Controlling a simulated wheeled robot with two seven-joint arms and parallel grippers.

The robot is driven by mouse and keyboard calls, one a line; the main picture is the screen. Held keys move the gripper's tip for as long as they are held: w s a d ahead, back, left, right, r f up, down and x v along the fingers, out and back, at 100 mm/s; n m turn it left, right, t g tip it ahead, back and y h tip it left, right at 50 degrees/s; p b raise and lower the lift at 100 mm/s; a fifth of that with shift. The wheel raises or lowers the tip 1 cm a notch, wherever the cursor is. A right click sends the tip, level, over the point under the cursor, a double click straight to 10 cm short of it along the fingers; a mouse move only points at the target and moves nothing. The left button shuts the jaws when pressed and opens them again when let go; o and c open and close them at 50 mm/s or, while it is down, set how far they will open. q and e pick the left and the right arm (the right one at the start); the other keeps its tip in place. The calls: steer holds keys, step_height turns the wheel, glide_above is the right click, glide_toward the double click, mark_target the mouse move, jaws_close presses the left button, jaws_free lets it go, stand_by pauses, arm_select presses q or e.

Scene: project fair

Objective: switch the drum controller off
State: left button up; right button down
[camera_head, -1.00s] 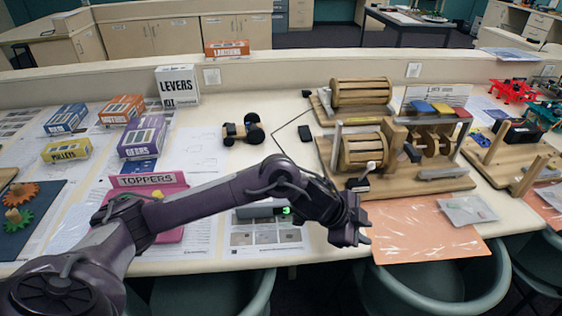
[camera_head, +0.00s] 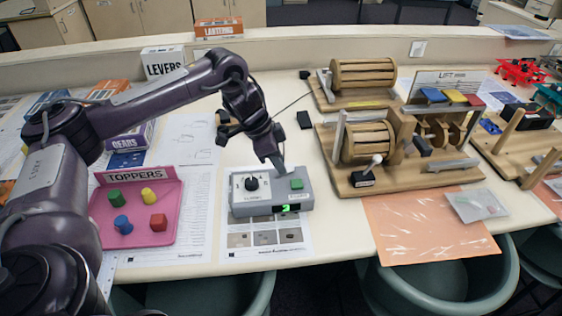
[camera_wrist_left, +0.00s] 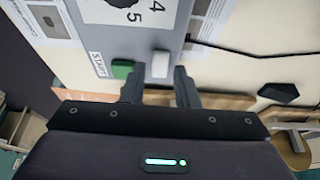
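The drum controller (camera_head: 240,209) is a grey box on the table, with a black dial knob (camera_head: 252,183), a green button (camera_head: 296,184) and a lit green digit display (camera_head: 286,208). The left wrist view shows its panel (camera_wrist_left: 100,52), dial numbers, the green button (camera_wrist_left: 122,68) marked START and a white button (camera_wrist_left: 160,64). My left gripper (camera_head: 279,163) points down over the controller's back right part. In the left wrist view its fingers (camera_wrist_left: 158,88) are apart, with the white button just beyond the gap. I cannot tell whether they touch the box. My right gripper is out of view.
A pink toppers tray (camera_head: 165,190) with colored pegs stands left of the controller. A wooden drum machine (camera_head: 400,180) with a small lever stands to the right. An orange sheet (camera_head: 425,230) lies in front of it. A thin black cable runs behind the controller.

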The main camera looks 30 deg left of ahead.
arm_select(q)
steer(key=shift+x, duration=0.75)
steer(key=shift+w+f, duration=0.1)
jaws_close()
steer(key=shift+p, duration=0.35)
steer(key=g+y+p, duration=0.1)
steer(key=p, duration=0.2)
steer(key=g+y+p, duration=0.1)
steer(key=p, duration=0.3)
steer(key=d+r+y+p, duration=0.1)
steer(key=p, duration=0.2)
steer(key=shift+w+g+y+p, duration=0.35)
steer(key=shift+g+y+p, duration=0.05)
steer(key=shift+f, duration=0.3)
